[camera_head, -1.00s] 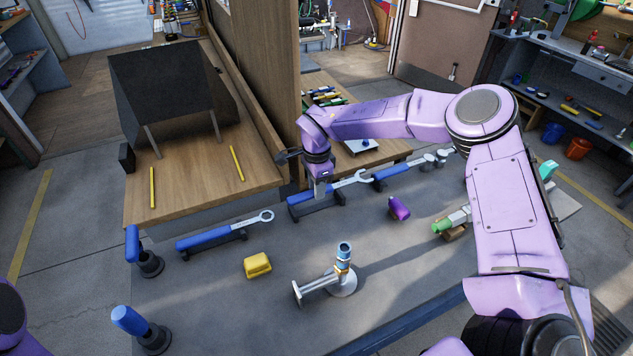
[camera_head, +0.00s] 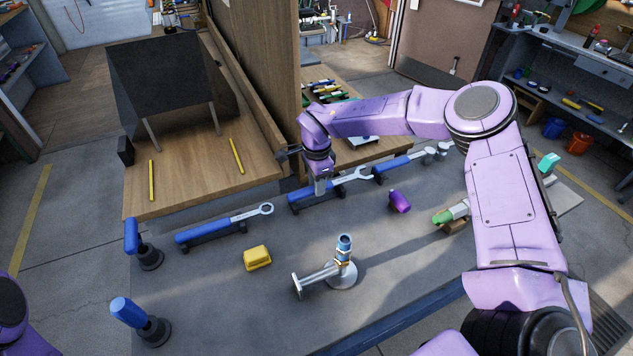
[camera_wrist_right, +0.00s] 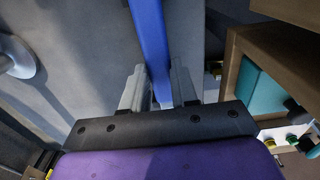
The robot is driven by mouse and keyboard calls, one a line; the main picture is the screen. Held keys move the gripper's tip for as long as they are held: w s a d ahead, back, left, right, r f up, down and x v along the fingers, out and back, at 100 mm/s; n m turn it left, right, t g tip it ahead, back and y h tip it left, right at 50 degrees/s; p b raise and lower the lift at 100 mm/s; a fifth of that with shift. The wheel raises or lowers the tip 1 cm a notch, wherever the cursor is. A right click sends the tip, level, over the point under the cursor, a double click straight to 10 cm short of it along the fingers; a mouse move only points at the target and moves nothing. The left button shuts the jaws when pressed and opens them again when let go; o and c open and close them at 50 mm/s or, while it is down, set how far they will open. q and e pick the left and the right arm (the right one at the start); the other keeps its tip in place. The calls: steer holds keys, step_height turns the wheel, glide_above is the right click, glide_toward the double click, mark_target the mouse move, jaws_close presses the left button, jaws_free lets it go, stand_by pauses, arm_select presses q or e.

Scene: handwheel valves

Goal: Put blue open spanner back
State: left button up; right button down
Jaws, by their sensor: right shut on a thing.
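The blue open spanner (camera_head: 349,179) has a blue handle and a silver open jaw end. It lies level over a black rest (camera_head: 325,201) on the grey table. Whether it touches the rest is hard to tell. My right gripper (camera_head: 321,190) points down and is shut on the blue handle. In the right wrist view the blue handle (camera_wrist_right: 149,35) runs between the two grey fingers (camera_wrist_right: 158,92). My left gripper is out of view; only a purple part of my left arm shows at the left edge.
A blue ring spanner (camera_head: 215,227) lies on a rest to the left. Another blue-handled tool (camera_head: 395,163) lies behind right. A purple item (camera_head: 399,201), a yellow block (camera_head: 257,258) and a metal valve stand (camera_head: 342,272) are nearby. A wooden panel (camera_head: 262,80) rises behind.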

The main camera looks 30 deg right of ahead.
steer(key=shift+f+b, duration=0.35)
steer(key=shift+f, duration=0.3)
steer(key=shift+c, duration=1.5)
jaws_free()
steer(key=shift+r, duration=0.1)
steer(key=shift+r+p, duration=2.75)
steer(key=shift+r, duration=0.25)
